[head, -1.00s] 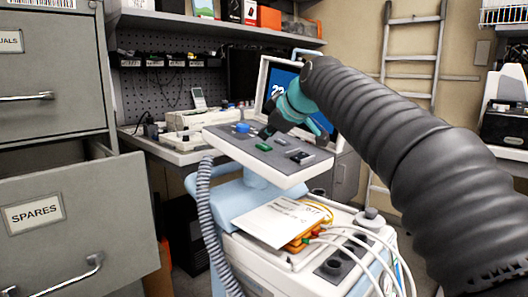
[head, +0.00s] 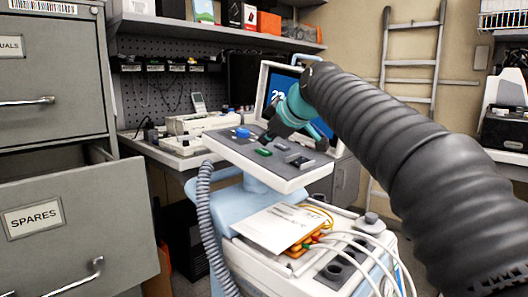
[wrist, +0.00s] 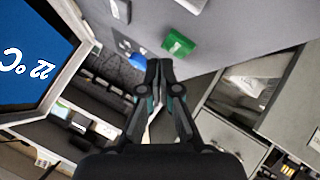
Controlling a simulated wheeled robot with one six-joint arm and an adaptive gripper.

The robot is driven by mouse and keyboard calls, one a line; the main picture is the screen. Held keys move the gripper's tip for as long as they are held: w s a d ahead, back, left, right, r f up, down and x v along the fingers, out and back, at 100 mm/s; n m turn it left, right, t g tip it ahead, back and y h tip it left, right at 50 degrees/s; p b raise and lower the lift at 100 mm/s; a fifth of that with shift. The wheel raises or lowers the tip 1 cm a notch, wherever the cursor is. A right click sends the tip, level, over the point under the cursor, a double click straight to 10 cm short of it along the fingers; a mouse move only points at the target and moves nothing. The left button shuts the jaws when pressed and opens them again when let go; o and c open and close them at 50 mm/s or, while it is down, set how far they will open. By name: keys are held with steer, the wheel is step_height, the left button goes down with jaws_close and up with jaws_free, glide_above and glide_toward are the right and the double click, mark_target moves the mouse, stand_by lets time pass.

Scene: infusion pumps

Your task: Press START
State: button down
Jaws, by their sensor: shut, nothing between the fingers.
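The tilted grey control panel (head: 228,143) of the pump cart carries a green button (head: 264,152), a blue knob or button (head: 243,132) and dark controls (head: 299,160). No START label is readable. My gripper (head: 264,141) is shut and empty, with its tips just behind the green button. In the wrist view, my gripper's closed tips (wrist: 159,65) lie below and left of the green button (wrist: 178,44), with the blue one (wrist: 137,60) to their left. I cannot tell whether the tips touch the panel.
A monitor screen (head: 282,88) stands behind the panel, close to my arm. Below lie a paper sheet (head: 268,228) and white cables (head: 362,250) on the cart. A grey hose (head: 205,215) hangs at its left. An open SPARES drawer (head: 80,222) juts out at left.

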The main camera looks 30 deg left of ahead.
mark_target(270, 157)
steer(key=shift+f, duration=0.2)
stand_by(0.3)
steer(key=shift+f, duration=0.25)
steer(key=shift+a+f+b, duration=0.15)
steer(key=shift+f+b, duration=0.25)
steer(key=shift+b, duration=0.15)
stand_by(0.6)
stand_by(0.4)
steer(key=shift+r+p, duration=0.7)
steer(key=shift+r, duration=0.1)
steer(key=shift+r, duration=0.1)
steer(key=r+p, duration=0.2)
steer(key=shift+d+r, duration=0.3)
steer(key=shift+d, duration=0.1)
steer(key=shift+s+d+r+p, duration=0.1)
steer(key=shift+d+r+p, duration=0.1)
steer(key=shift+r, duration=0.35)
steer(key=shift+d+r+p, duration=0.1)
steer(key=shift+r+p, duration=0.1)
steer(key=shift+r, duration=0.35)
